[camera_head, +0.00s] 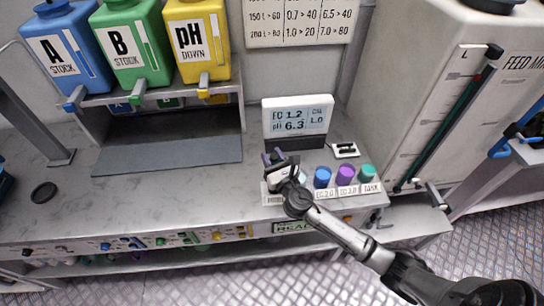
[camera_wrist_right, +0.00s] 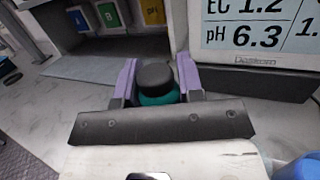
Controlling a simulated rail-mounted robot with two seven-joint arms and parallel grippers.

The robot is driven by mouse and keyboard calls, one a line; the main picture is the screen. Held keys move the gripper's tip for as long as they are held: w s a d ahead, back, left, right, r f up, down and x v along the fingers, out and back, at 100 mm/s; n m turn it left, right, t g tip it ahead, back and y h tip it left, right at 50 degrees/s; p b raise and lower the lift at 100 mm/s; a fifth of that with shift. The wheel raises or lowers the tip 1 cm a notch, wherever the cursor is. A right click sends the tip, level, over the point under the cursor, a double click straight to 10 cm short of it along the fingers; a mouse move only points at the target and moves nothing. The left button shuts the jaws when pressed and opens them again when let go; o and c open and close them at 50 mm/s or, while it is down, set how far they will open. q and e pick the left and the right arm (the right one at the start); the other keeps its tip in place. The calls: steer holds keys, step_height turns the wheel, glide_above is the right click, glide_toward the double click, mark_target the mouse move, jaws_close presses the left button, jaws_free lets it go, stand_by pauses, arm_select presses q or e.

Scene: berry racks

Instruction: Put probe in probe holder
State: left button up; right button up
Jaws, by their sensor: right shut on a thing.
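My right gripper (camera_head: 274,158) is over the bench in front of the meter. In the right wrist view its two purple fingers (camera_wrist_right: 157,72) are shut on the probe (camera_wrist_right: 155,78), which has a black rounded top and a teal collar. The probe's lower part is hidden by the gripper, so I cannot tell whether its tip touches anything. A small white block with a dark slotted top (camera_head: 345,150) sits right of the meter; I cannot tell for sure whether it is the probe holder. My left gripper is not in view.
The meter (camera_head: 297,117) reads EC 1.2 and pH 6.3. Blue (camera_head: 322,177), purple (camera_head: 346,175) and teal (camera_head: 367,172) cups stand right of the gripper. Stock containers (camera_head: 130,45) stand on a shelf at the left. A black disc (camera_head: 44,192) lies on otherwise clear bench.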

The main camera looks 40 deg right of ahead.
steer(key=shift+f, duration=0.3)
stand_by(0.4)
steer(key=o, duration=1.1)
steer(key=shift+c, duration=0.2)
steer(key=shift+s+a, duration=0.1)
steer(key=shift+s, duration=0.2)
steer(key=b+v, duration=0.1)
steer(key=v, duration=1.2)
steer(key=shift+s, duration=0.1)
